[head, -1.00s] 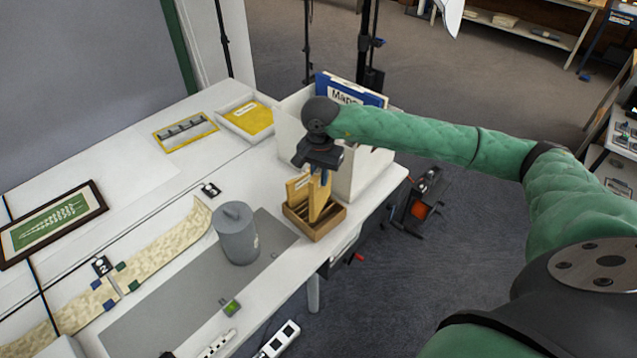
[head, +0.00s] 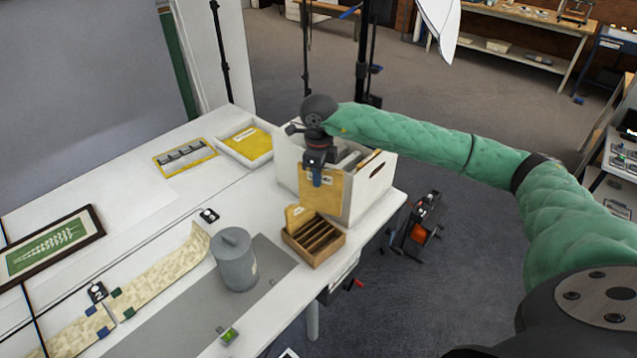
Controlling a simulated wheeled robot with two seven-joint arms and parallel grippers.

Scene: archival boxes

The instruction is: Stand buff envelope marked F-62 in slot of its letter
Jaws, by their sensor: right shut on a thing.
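My right gripper (head: 318,172) is shut on a buff envelope (head: 328,196), holding it upright by its top edge. The envelope hangs in front of the white box, above and behind the small wooden slotted rack (head: 314,240). A label near the envelope's top is partly hidden by my fingers, and I cannot read its mark. The rack stands near the table's right edge. One buff piece (head: 297,215) stands in its left end; the other slots look empty. Slot letters are not legible. My left gripper is not in view.
An open white box (head: 372,188) stands close behind the rack and envelope. A grey lidded canister (head: 234,262) stands left of the rack on a grey mat (head: 185,318). A white tray with a yellow folder (head: 249,143) lies farther back.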

